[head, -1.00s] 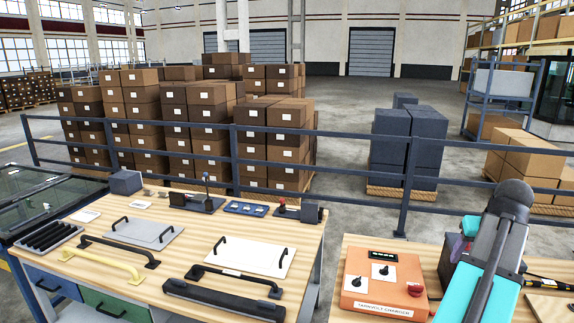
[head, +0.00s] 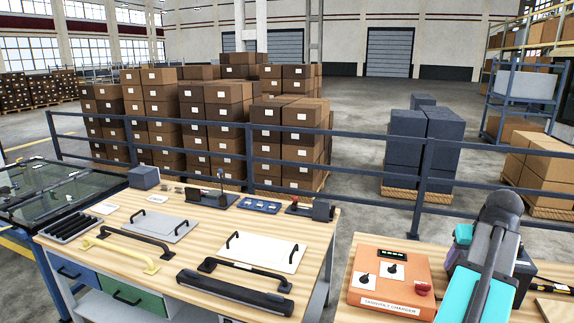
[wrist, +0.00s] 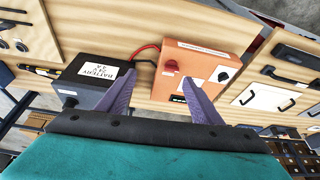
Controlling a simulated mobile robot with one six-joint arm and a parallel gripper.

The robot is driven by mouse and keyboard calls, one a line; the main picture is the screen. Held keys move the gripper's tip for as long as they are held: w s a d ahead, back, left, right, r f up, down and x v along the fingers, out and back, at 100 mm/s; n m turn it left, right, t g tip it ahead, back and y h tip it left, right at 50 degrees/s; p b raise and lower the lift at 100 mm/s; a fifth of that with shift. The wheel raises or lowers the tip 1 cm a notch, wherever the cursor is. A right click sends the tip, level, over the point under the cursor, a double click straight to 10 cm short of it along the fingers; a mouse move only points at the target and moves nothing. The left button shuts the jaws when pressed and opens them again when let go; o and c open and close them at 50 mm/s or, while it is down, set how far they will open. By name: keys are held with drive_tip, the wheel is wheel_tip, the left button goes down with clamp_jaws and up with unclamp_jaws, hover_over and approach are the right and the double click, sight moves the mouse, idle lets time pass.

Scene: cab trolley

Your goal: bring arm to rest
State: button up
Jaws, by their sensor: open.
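My arm shows at the lower right of the head view, folded up over the right-hand workbench (head: 338,312). My gripper itself is hidden there behind my arm links. In the wrist view my gripper (wrist: 155,88) has its two purple fingers spread apart, with nothing between them. Beyond the fingers are an orange charger box (wrist: 205,65) with a red button and dark knobs, and a dark battery box (wrist: 92,82) labelled as a 24 V battery. A red cable runs between them. The charger (head: 388,285) also shows in the head view, just left of my arm.
A dark railing (head: 350,133) runs behind both benches. Stacked boxes (head: 205,110) and grey blocks (head: 440,140) stand beyond it.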

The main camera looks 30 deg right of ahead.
drive_tip(key=w+a+f+n+y, duration=0.1)
drive_tip(key=w+a+f+n, duration=0.1)
drive_tip(key=w+a+f, duration=0.85)
drive_tip(key=w+a+f+n+y, duration=0.2)
drive_tip(key=w+a+f, duration=0.6)
drive_tip(key=w+a, duration=0.55)
drive_tip(key=w+a+f+n+g, duration=0.15)
drive_tip(key=a+f, duration=0.35)
drive_tip(key=a, duration=0.5)
drive_tip(key=w+a+f+n, duration=0.1)
drive_tip(key=w+a+f, duration=0.2)
drive_tip(key=a+f, duration=0.45)
drive_tip(key=w+a+f+n+g, duration=0.15)
drive_tip(key=a+f, duration=0.25)
drive_tip(key=a, duration=0.8)
drive_tip(key=s+a+f+n, duration=0.15)
drive_tip(key=a+f, duration=0.25)
drive_tip(key=a, duration=0.4)
drive_tip(key=s+f+g+b, duration=0.5)
drive_tip(key=s+f+b, duration=0.5)
drive_tip(key=s+f, duration=1.6)
wheel_tip(320, 180, down, 2)
drive_tip(key=shift+s+d+f+g, duration=0.2)
drive_tip(key=shift+d+g, duration=0.1)
drive_tip(key=shift+g, duration=0.1)
drive_tip(key=shift+c, duration=0.3)
